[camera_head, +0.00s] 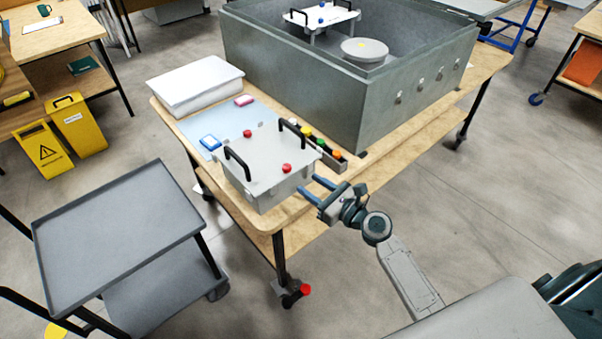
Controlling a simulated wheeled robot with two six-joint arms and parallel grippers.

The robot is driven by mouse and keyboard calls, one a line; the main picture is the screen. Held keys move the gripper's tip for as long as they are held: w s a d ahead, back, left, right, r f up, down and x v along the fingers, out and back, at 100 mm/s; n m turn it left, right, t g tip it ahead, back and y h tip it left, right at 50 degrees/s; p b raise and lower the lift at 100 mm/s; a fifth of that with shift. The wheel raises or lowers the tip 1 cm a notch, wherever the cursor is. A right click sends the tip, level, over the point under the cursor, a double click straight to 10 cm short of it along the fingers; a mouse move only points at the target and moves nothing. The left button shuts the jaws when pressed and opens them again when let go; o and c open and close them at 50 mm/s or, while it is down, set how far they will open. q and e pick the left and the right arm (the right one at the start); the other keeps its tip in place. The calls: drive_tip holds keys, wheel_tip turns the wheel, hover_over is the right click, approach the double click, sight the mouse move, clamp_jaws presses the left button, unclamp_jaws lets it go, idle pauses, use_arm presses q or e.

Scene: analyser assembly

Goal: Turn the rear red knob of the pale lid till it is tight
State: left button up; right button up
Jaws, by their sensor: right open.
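The pale lid (262,152) sits on a pale box near the table's front corner, with a black handle at each side. Its rear red knob (247,133) stands at the far edge. The front red knob (286,168) stands at the near edge. My right gripper (308,184) is open and empty, just right of the box and apart from both knobs. It is closer to the front knob than to the rear one. Whether the knobs are tight cannot be told. My left gripper is not in view.
A narrow rack of coloured knobs (322,149) lies right of the box. Behind it stands a large grey open tub (385,105). A white case (195,84) and a light blue mat (232,118) lie behind the box. A grey cart (115,230) stands at left.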

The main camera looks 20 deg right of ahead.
sight(286, 166)
drive_tip(key=shift+t, duration=0.3)
drive_tip(key=p+x, duration=0.2)
drive_tip(key=x, duration=0.8)
drive_tip(key=shift+w+d+f, duration=0.1)
drive_tip(key=shift+w, duration=0.2)
clamp_jaws()
drive_tip(key=shift+m+t+h+p, duration=0.4)
drive_tip(key=shift+m+h+p, duration=0.55)
drive_tip(key=shift+h, duration=0.25)
drive_tip(key=m+h+p, duration=0.1)
drive_tip(key=h, duration=0.1)
drive_tip(key=shift+m+t+h, duration=0.3)
drive_tip(key=shift+m+h, duration=0.05)
drive_tip(key=shift+h, duration=0.05)
drive_tip(key=shift+m+h, duration=0.6)
drive_tip(key=shift+h, duration=0.3)
